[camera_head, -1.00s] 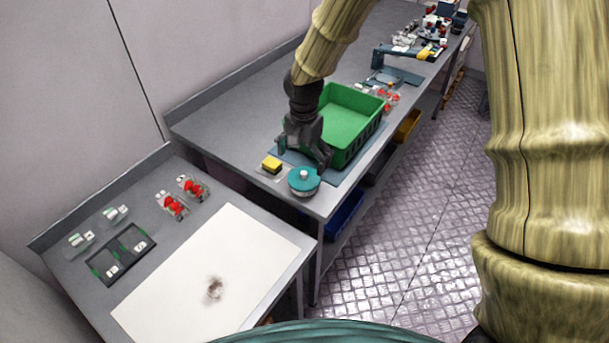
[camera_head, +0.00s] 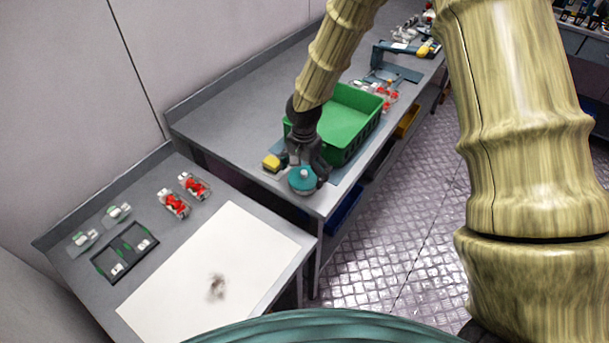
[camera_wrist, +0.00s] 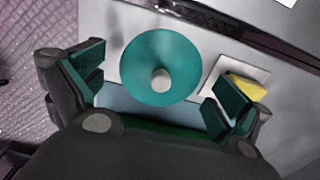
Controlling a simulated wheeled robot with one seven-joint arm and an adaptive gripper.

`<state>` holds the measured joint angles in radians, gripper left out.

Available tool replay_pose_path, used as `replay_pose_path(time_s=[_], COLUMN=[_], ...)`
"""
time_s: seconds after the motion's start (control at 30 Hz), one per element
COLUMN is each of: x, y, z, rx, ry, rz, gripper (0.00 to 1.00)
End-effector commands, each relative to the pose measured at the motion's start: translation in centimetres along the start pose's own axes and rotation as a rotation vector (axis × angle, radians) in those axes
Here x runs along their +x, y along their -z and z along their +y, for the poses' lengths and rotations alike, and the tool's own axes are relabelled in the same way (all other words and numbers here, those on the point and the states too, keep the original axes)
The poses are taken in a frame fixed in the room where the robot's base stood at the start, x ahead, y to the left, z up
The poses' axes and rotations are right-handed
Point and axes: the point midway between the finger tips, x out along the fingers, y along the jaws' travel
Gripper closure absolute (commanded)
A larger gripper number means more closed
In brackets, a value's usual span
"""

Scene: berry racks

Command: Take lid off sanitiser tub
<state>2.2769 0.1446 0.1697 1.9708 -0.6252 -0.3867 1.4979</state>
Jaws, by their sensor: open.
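The sanitiser tub's round teal lid (camera_head: 302,177) with a pale central knob is at the near end of the long bench. In the wrist view the lid (camera_wrist: 148,66) faces me, with its knob (camera_wrist: 160,79) near the middle. The tub's body is mostly hidden under the lid. My gripper (camera_head: 307,168) is at the lid in the head view. In the wrist view my gripper (camera_wrist: 157,88) is open, with one finger to each side of the lid and visible gaps between. I cannot tell the exact height of the fingertips above the lid.
A yellow sponge (camera_head: 271,162) on a pale tray lies left of the tub. A green crate (camera_head: 349,145) stands close behind my gripper. The lower left table holds red berry punnets (camera_head: 174,203), a black frame (camera_head: 125,253) and a white sheet (camera_head: 250,245).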

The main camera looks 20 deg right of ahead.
Motion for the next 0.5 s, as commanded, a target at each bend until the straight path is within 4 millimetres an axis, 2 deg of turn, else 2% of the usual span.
replay_pose_path(time_s=[0.13,0.17,0.4,0.5], x=[0.02,0.02,0.00,0.04], y=[0.00,0.00,0.00,-0.01], z=[-0.02,-0.02,-0.01,-0.01], rx=[0.000,0.000,0.001,0.001], ry=[0.000,0.000,0.000,0.000], rz=[0.000,0.000,0.000,0.000], gripper=[0.00,0.04,0.47,0.55])
